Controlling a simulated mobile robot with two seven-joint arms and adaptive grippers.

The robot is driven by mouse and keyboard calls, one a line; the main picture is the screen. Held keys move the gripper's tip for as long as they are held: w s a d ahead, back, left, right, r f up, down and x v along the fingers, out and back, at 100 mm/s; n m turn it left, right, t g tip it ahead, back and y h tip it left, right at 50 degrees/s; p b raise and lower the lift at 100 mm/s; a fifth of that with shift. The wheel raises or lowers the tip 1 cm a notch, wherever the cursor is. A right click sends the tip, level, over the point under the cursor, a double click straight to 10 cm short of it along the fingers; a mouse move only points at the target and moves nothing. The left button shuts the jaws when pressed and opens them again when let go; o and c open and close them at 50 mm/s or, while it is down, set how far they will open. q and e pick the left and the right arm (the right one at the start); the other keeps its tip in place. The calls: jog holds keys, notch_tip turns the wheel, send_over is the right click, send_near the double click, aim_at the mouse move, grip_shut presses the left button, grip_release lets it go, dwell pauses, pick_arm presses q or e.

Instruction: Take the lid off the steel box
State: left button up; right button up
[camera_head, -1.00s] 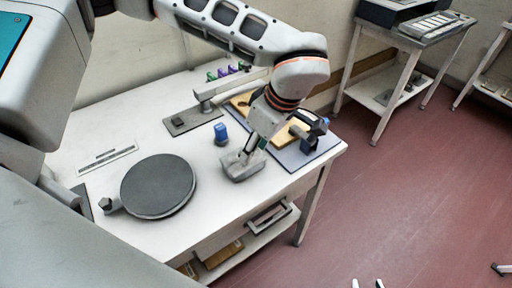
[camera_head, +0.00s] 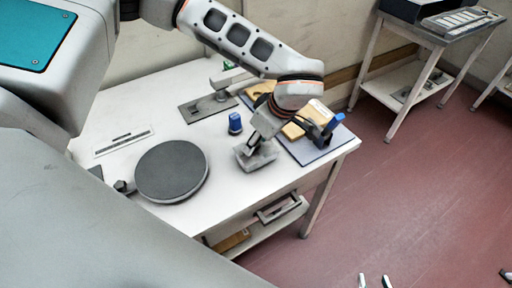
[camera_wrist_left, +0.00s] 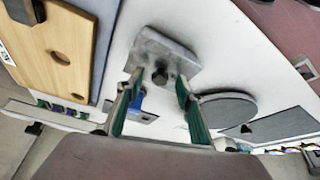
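The steel box (camera_head: 257,158) is a small grey block near the front edge of the white table. In the left wrist view the steel box (camera_wrist_left: 168,45) has a dark knob (camera_wrist_left: 160,76) on top. My left gripper (camera_wrist_left: 160,78) is open, its green-padded fingers on either side of the knob in that view. I cannot tell whether they touch it. In the head view my left wrist hides part of the box and most of that gripper. My right gripper (camera_head: 374,281) shows only as two separated fingertips at the bottom edge, over the floor, away from the table.
A round dark plate (camera_head: 172,171) lies left of the box. A blue-topped item (camera_head: 235,122) stands just behind the box. A blue-grey mat (camera_head: 310,147) with a wooden board (camera_head: 297,128) lies to the right. A grey base plate (camera_head: 208,107) is farther back.

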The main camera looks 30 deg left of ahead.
pick_arm(q)
grip_shut()
jog(key=shift+r, duration=0.15)
notch_tip(320, 180, up, 20)
dwell(0.5)
